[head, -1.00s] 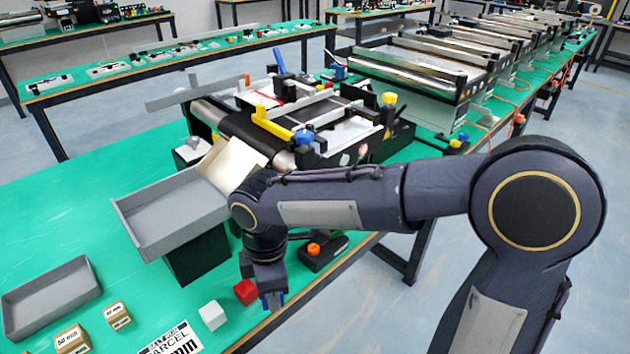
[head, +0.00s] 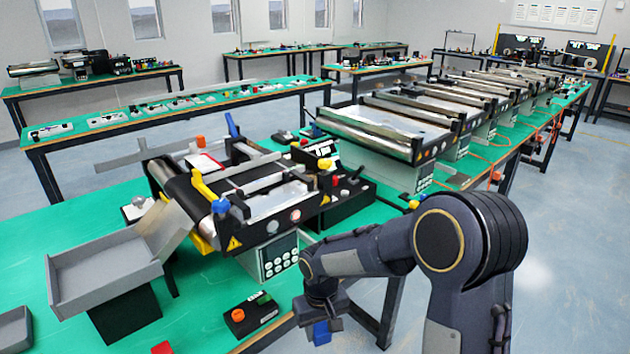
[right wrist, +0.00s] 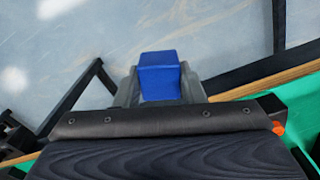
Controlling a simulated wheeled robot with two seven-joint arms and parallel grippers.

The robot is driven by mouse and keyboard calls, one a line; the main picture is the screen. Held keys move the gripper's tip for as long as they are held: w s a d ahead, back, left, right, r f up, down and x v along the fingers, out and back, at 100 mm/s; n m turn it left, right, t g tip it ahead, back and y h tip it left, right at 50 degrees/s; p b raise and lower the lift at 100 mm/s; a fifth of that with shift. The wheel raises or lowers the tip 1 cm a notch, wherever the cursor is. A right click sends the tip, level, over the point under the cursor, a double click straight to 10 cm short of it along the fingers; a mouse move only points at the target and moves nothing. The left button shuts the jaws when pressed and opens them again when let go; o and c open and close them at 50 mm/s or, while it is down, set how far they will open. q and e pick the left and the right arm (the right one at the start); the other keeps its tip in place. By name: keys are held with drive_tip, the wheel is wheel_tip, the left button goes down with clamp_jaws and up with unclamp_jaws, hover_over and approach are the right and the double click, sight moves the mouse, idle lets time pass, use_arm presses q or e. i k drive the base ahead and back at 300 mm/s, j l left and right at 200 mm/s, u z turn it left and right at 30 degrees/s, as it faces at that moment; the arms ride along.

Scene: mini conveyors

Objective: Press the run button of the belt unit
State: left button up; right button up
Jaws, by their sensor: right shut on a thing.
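The belt unit (head: 176,184) stands on the green table, with a dark belt, yellow and blue parts and a white keypad panel (head: 278,257) on its front side. A black box with a red button (head: 336,181) sits at its right end. A separate low black box (head: 252,314) with an orange knob (head: 238,315) lies in front; the knob also shows in the right wrist view (right wrist: 278,128). I cannot tell which control is the run button. My right gripper (head: 321,324) is shut on a blue block (right wrist: 158,78), beyond the table's front edge. My left gripper is out of view.
A grey tray (head: 62,290) on a dark stand is at the left, beside the belt's chute. More roller conveyors (head: 380,135) run back to the right. Open floor (head: 560,230) lies right of the table.

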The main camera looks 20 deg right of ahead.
sight(282, 168)
drive_tip(key=i+l+u, duration=0.2)
drive_tip(key=l, duration=1.2)
drive_tip(key=l+u, duration=0.2)
drive_tip(key=l, duration=1.2)
